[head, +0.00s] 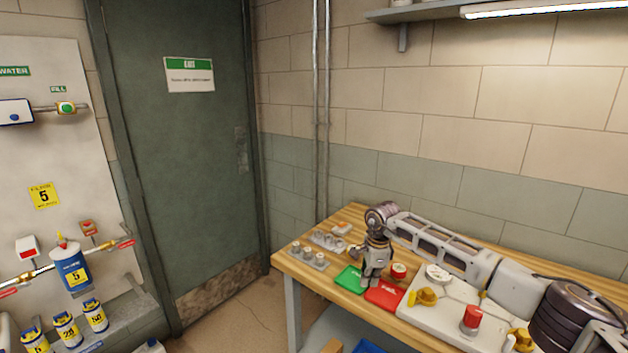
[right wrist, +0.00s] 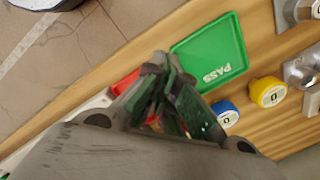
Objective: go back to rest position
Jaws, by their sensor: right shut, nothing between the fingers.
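My right arm reaches in from the right over the wooden bench in the head view. My right gripper (head: 374,284) points down above the bench, by the green tray and the red tray. It is shut with nothing between its fingers. In the right wrist view the closed fingers (right wrist: 165,90) show in front of the green tray (right wrist: 212,52), which is marked PASS, and partly hide the red tray (right wrist: 124,82). In the head view the green tray (head: 350,278) lies left of the gripper and the red tray (head: 384,294) lies just right of it. My left gripper is not in view.
The wooden bench (head: 300,268) also holds grey fittings (head: 309,256), a red-topped piece (head: 399,271) and a white board (head: 425,309) with valve parts. A blue cap (right wrist: 226,112) and a yellow cap (right wrist: 267,92) show in the wrist view. A door (head: 185,150) stands left.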

